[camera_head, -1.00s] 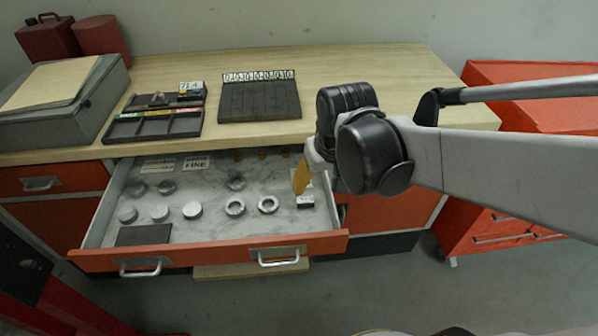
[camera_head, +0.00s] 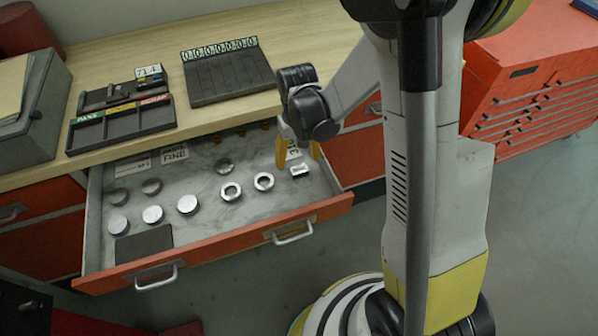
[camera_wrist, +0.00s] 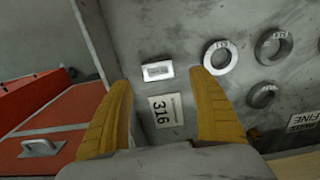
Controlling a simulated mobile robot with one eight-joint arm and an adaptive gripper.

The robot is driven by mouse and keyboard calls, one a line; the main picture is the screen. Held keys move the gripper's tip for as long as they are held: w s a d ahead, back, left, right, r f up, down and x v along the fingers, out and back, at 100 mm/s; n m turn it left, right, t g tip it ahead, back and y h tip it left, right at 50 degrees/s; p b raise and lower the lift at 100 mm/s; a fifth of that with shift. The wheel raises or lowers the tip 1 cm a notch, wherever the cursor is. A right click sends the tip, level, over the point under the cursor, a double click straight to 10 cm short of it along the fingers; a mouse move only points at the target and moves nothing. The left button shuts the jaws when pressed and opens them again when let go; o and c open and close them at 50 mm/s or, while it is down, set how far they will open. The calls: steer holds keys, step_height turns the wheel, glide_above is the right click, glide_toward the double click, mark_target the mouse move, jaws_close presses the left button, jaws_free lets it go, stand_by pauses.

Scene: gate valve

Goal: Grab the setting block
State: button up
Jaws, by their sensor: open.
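The setting block is a small silver rectangular block (camera_wrist: 158,71) lying in the open drawer, near the right end. In the head view the block (camera_head: 299,170) lies just in front of my gripper (camera_head: 298,155). My gripper's yellow fingers are spread apart and empty above the drawer. In the wrist view the block shows between and beyond the fingertips of my gripper (camera_wrist: 162,85), apart from both. A white label marked 316 (camera_wrist: 166,111) lies between the fingers, nearer the palm.
The wooden bench (camera_head: 130,60) above holds trays.

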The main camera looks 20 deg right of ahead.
mark_target(299, 170)
steer(key=f+b, duration=0.1)
steer(key=f, duration=0.1)
steer(key=f+b, duration=0.1)
steer(key=f, duration=0.2)
steer(key=shift+s+d+f+b, duration=0.1)
steer(key=shift+s+d+b, duration=0.1)
steer(key=shift+b, duration=0.15)
steer(key=c, duration=1.5)
